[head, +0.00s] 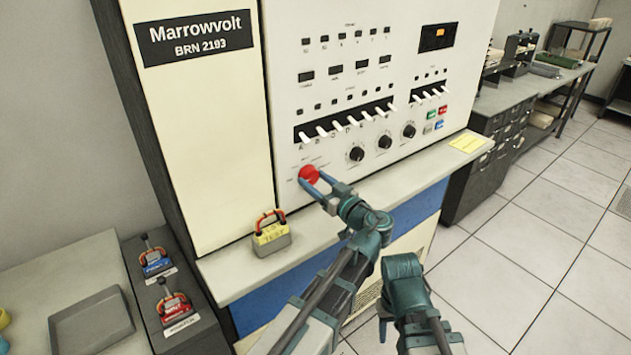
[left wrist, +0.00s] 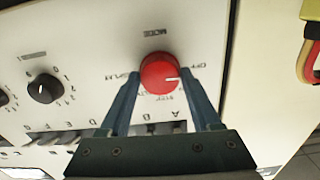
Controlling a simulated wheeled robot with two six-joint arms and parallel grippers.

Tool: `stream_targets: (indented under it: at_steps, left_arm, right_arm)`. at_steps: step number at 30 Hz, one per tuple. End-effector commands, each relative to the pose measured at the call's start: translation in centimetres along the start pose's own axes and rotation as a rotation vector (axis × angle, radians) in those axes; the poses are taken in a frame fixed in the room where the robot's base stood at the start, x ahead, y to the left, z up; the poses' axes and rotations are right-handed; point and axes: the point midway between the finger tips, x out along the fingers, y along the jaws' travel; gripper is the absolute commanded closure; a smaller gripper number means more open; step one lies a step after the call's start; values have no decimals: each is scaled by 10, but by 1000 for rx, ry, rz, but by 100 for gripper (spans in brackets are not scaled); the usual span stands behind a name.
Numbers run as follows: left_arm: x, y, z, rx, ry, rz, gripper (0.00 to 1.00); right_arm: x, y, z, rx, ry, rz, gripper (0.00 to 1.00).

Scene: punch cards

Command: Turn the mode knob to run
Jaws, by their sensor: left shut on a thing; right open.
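The red mode knob (head: 309,174) is on the lower left of the white panel, above the ledge. In the left wrist view the knob (left wrist: 160,73) shows upside down, its white mark pointing to the right of the picture, roughly towards the label that reads OFF. My left gripper (head: 311,183) is shut on the knob, with one blue finger on each side of it; the fingers also show in the left wrist view (left wrist: 158,82). I cannot make out a run label.
Black knobs (head: 384,142) and a row of white switches (head: 345,122) are close by on the panel. A padlock-like yellow block (head: 271,235) with a red handle stands on the ledge (head: 235,274) left of my gripper. A yellow note (head: 466,143) lies at its right end.

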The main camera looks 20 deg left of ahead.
Motion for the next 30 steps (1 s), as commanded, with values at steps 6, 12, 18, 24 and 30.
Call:
stream_targets:
  at_steps: [6, 12, 18, 24, 30]
  left_arm:
    - [0, 0, 0, 141, 1, 0, 91]
    - [0, 0, 0, 315, 1, 0, 91]
    - [0, 0, 0, 475, 1, 0, 91]
    - [0, 0, 0, 602, 1, 0, 91]
    - [0, 0, 0, 687, 1, 0, 91]
  right_arm:
    - [0, 0, 0, 0, 0, 0, 50]
    - [0, 0, 0, 0, 0, 0, 50]
    - [0, 0, 0, 0, 0, 0, 50]
    - [0, 0, 0, 0, 0, 0, 50]
    - [0, 0, 0, 0, 0, 0, 50]
